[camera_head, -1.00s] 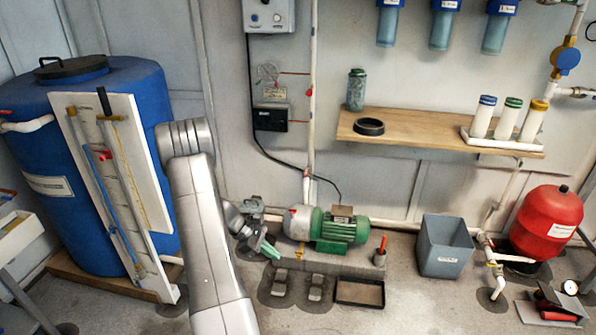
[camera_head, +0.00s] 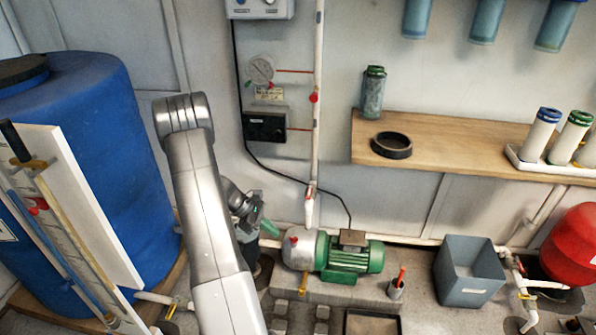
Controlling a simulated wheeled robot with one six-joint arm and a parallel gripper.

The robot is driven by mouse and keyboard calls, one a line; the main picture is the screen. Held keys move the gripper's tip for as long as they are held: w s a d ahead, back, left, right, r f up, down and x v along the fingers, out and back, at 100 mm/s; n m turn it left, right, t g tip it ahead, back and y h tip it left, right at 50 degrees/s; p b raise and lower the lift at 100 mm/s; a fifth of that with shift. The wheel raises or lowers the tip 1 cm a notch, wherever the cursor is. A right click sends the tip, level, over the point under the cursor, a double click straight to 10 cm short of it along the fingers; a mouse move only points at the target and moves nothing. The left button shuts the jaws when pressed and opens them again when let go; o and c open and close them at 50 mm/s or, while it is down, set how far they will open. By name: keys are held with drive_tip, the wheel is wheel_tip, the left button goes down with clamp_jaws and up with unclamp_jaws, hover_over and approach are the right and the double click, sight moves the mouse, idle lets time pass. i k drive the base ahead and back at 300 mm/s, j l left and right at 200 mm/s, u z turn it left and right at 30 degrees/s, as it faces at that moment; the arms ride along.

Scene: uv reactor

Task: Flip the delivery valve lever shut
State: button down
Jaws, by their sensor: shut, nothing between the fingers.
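A white vertical delivery pipe (camera_head: 317,140) rises along the wall behind the green pump (camera_head: 345,258). A small red lever or handle (camera_head: 314,97) sits on this pipe at about gauge height. Lower down, just above the pump, is a white fitting with a reddish top (camera_head: 309,205). I cannot tell for certain which of the two is the delivery valve, nor its lever angle. My gripper (camera_head: 262,224) is low, left of the pipe and the pump, partly hidden behind my grey arm. It is shut, holds nothing, and appears apart from both fittings.
A blue tank (camera_head: 110,150) with a white gauge board (camera_head: 85,200) stands at the left. A wooden shelf (camera_head: 450,140) juts out at the right. A grey bin (camera_head: 468,272) and a red vessel (camera_head: 574,245) stand below it. A black cable hangs left of the pipe.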

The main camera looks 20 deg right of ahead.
sight(309, 192)
drive_tip(key=i+l, duration=0.15)
drive_tip(key=i, duration=0.35)
drive_tip(key=i+l, duration=0.15)
drive_tip(key=i, duration=0.3)
